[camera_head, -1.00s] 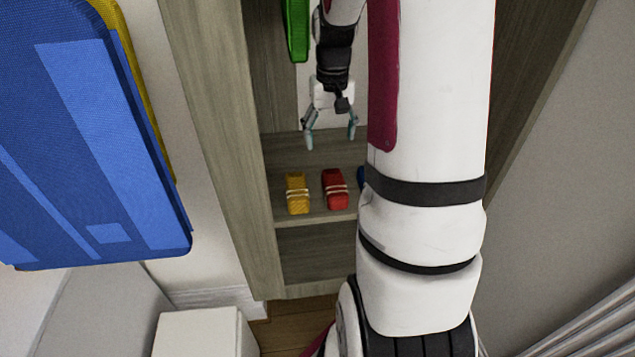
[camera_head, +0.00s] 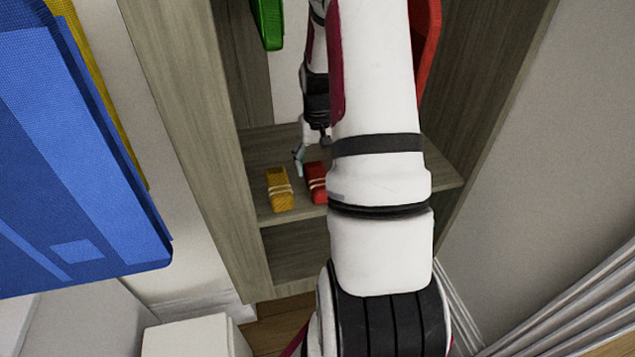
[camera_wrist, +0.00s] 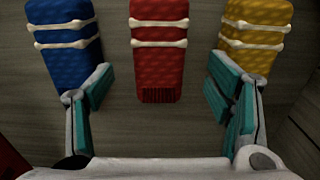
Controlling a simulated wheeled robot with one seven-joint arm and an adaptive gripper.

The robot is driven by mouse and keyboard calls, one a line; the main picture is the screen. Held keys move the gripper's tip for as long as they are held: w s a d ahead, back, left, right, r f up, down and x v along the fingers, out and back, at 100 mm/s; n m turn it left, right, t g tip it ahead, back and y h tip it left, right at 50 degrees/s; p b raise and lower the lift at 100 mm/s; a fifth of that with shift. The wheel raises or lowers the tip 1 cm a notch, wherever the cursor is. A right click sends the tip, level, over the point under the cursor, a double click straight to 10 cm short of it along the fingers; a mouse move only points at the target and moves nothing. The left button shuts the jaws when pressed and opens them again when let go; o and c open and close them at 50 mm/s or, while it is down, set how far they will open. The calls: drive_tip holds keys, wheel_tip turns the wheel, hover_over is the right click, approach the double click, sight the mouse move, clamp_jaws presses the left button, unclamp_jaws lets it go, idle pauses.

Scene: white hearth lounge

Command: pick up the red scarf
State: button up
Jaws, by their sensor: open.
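The red scarf (camera_wrist: 159,60) is a folded bundle with two pale bands, lying on a wooden shelf. In the wrist view it is at the top centre, between the lines of my fingers. My gripper (camera_wrist: 160,100) is open and empty, with one finger on each side and the scarf's near fringed end just ahead of the gap. In the head view the scarf (camera_head: 316,182) shows beside my arm, which hides part of it. My gripper there shows one finger (camera_head: 299,160) just above the scarf; the other is hidden behind my arm.
A blue bundle (camera_wrist: 64,45) lies left of the scarf in the wrist view, close to one finger. A yellow bundle (camera_wrist: 254,38) lies to the right, near the other finger. Wooden side panels (camera_head: 185,130) bound the shelf. A green item (camera_head: 268,22) hangs above.

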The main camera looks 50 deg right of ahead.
sight(318, 175)
drive_tip(key=shift+s+f, duration=0.1)
drive_tip(key=shift+f, duration=2.6)
drive_tip(key=c, duration=1.3)
